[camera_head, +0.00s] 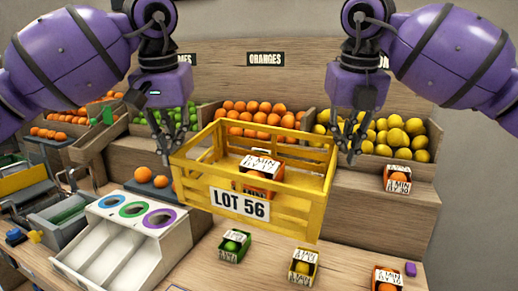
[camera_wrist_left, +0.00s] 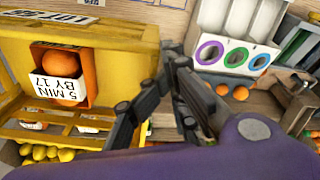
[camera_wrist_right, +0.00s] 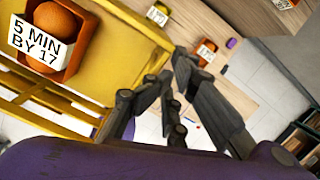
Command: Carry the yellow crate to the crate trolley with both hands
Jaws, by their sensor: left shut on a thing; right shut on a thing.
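The yellow crate (camera_head: 300,212), labelled LOT 56, is held up above the wooden counter, close to level. A small orange box (camera_head: 262,170) with oranges and a "5 MIN BY 17" card is inside it; the box also shows in the left wrist view (camera_wrist_left: 62,75) and the right wrist view (camera_wrist_right: 48,40). My left gripper (camera_head: 168,158) is shut on the crate's left end. My right gripper (camera_head: 347,155) is shut on its right end. In the wrist views the fingers meet the crate's end walls, partly hidden. I cannot make out the crate trolley.
A white sorting unit (camera_head: 128,240) with three coloured rings stands left on the counter. Small fruit boxes, green (camera_head: 234,246), yellow (camera_head: 303,266) and orange (camera_head: 387,279), stand in front. Behind are fruit bins, including oranges (camera_head: 262,112) and lemons (camera_head: 402,135).

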